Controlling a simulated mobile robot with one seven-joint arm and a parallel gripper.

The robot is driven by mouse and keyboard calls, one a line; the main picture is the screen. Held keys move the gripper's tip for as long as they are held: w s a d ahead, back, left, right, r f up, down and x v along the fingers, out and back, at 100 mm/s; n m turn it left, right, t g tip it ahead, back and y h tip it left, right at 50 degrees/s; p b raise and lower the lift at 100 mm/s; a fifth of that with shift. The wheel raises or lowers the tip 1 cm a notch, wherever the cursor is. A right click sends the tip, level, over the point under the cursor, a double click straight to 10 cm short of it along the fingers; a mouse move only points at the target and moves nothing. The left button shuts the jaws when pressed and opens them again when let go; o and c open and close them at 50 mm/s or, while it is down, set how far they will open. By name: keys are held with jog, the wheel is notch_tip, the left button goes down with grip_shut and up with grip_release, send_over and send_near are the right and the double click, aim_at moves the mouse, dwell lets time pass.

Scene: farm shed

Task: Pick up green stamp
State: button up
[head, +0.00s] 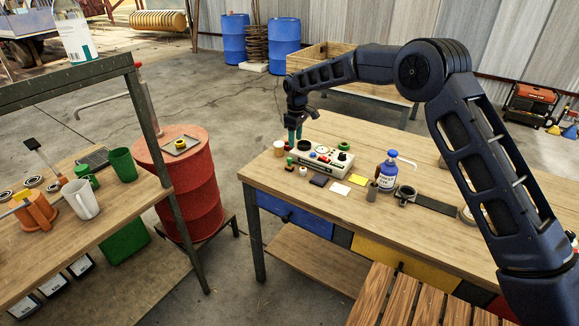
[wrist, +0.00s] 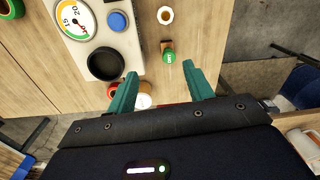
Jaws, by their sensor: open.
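The green stamp (wrist: 169,54), a small wooden piece with a green top, stands on the workbench in the wrist view. It is just beyond my fingertips, nearer the right finger, and not between the jaws. In the head view it shows as a small green-topped piece (head: 289,160) at the bench's left end. My gripper (wrist: 160,70) is open and empty, with teal fingers pointing down. In the head view my gripper (head: 295,137) is above the bench's left end, slightly behind the stamp.
A pale panel (wrist: 98,35) with a gauge stands close left of the fingers in the wrist view. A small white round piece (wrist: 165,15) is beyond the stamp. A blue bottle (head: 387,172) stands further right.

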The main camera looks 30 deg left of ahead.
aim_at(290, 158)
jog(key=shift+s+a+f, duration=0.6)
jog(key=shift+a+f, duration=0.15)
jog(key=shift+f, duration=0.3)
jog(key=f, duration=1)
jog(key=shift+s, duration=0.3)
jog(key=c, duration=1.1)
jog(key=shift+r, duration=0.1)
